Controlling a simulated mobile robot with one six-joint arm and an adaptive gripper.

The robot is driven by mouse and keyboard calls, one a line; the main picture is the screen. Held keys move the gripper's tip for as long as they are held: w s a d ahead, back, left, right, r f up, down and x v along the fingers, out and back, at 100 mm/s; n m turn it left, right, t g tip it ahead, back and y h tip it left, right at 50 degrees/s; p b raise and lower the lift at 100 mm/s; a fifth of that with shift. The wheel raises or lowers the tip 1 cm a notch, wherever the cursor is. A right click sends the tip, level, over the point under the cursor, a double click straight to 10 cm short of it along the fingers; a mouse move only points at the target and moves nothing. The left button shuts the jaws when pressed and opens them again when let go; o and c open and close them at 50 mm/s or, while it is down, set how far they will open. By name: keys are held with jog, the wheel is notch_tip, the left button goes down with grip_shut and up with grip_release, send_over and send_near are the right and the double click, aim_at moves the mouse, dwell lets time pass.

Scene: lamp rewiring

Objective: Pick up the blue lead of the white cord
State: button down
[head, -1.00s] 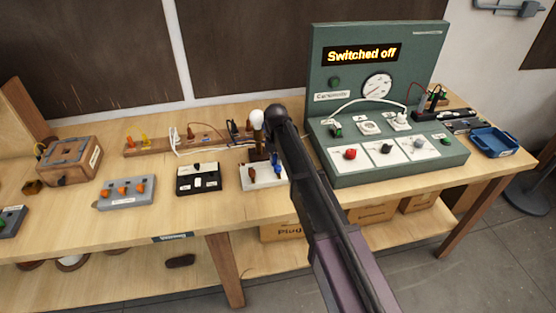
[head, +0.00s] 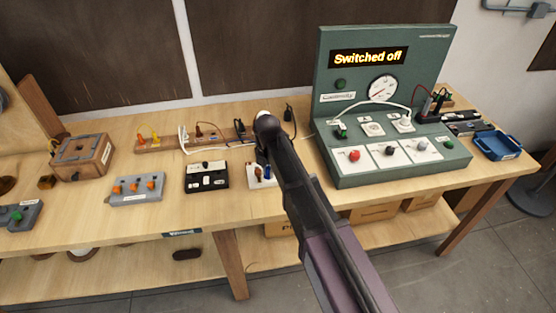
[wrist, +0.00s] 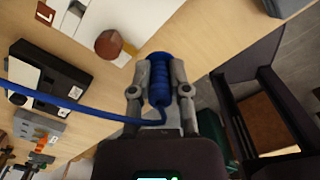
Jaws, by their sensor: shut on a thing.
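In the wrist view, my gripper (wrist: 158,78) is shut on the ribbed blue sleeve (wrist: 160,88) of the blue lead. A blue wire (wrist: 85,108) bends out of the sleeve and runs to the left edge. A round brown piece with a yellowish end (wrist: 109,43) is beside my gripper, apart from it. In the head view, the white cord (head: 186,140) lies at the wooden rack. My arm hides most of my gripper there, with a little blue (head: 267,173) showing. I cannot tell whether the lead touches the bench.
A white-topped fixture (head: 255,182) is partly behind my arm. A black and white block (head: 206,177) and a grey block with orange knobs (head: 136,189) stand left of it. The green test panel (head: 400,168), reading "Switched off", stands to the right.

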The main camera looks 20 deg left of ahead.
jog(key=s, duration=0.5)
jog(key=shift+a+r, duration=0.15)
jog(key=shift+r, duration=0.05)
dwell(0.5)
